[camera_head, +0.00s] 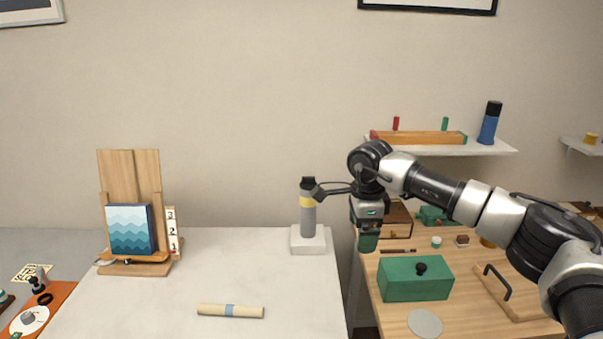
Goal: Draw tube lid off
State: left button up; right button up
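A grey tube (307,221) with a yellow band and a dark lid (307,182) stands upright in a white block on the white table. The lid appears seated on the tube's top. My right arm comes in from the right. The dark end of my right gripper (319,190) overlaps the tube's upper right side, at about the lid's lower edge. I cannot tell whether it touches the lid or whether its fingers are closed. My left gripper is not in view.
A rolled paper (230,310) lies on the white table (180,305); a wooden stand with a blue wave picture (130,230) is at left. A green box (415,279) is on the wooden desk. A blue bottle (488,127) stands on the shelf. Table space left of the tube is clear.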

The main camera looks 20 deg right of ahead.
aim_at(307, 183)
jog(key=i, duration=1.35)
